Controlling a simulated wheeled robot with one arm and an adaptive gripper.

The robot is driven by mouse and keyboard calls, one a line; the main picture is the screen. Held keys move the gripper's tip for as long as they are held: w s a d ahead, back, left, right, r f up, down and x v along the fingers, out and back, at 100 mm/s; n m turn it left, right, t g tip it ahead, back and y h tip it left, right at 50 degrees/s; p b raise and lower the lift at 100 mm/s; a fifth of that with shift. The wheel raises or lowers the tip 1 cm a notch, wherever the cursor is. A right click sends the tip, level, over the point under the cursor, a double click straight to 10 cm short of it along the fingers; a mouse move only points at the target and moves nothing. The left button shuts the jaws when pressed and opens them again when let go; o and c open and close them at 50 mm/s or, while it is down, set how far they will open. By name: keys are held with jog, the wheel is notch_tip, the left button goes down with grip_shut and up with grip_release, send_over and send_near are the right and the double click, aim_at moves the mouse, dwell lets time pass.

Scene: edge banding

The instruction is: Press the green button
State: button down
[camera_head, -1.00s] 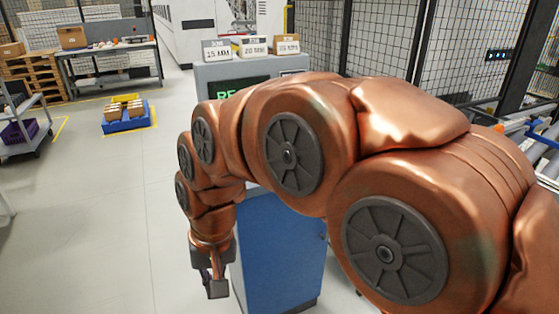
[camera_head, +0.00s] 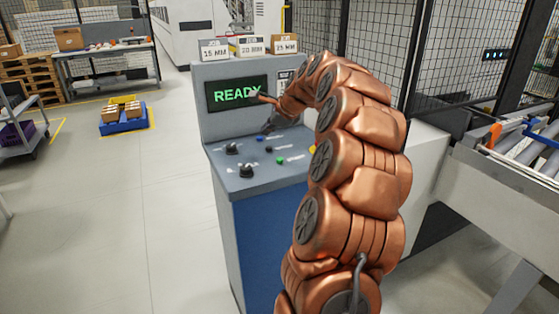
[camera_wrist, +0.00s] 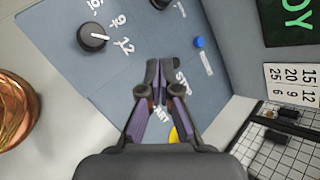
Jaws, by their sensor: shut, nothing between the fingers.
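The green button (camera_head: 280,160) is a small round button on the sloped top of the grey and blue control console (camera_head: 262,182). My gripper (camera_head: 266,129) is over the back of that panel, up and left of the green button in the head view, apart from it. In the wrist view my gripper (camera_wrist: 160,64) has its fingers together and empty, pointing at the panel near the printed STOP and START labels. The green button does not show in the wrist view; the gripper may hide it. A yellow button (camera_wrist: 174,136) is partly hidden behind the gripper there.
A blue button (camera_head: 260,137), a yellow button (camera_head: 312,150) and black knobs (camera_head: 246,170) share the panel. A screen reading READY (camera_head: 237,93) stands upright behind it. Labelled boxes (camera_head: 247,46) sit on top.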

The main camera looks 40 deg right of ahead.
jog(key=d, duration=0.1)
jog(key=d+m, duration=0.1)
jog(key=d, duration=0.1)
jog(key=d+m, duration=0.1)
jog(key=d, duration=0.1)
jog(key=shift+s+h, duration=0.3)
jog(key=shift+h, duration=0.1)
jog(key=b, duration=0.5)
send_over(280, 160)
notch_tip(280, 160, down, 6)
jog(key=shift+d+f, duration=0.1)
jog(key=shift+f, duration=1.25)
jog(key=shift+f, duration=0.1)
jog(key=shift+f, duration=0.35)
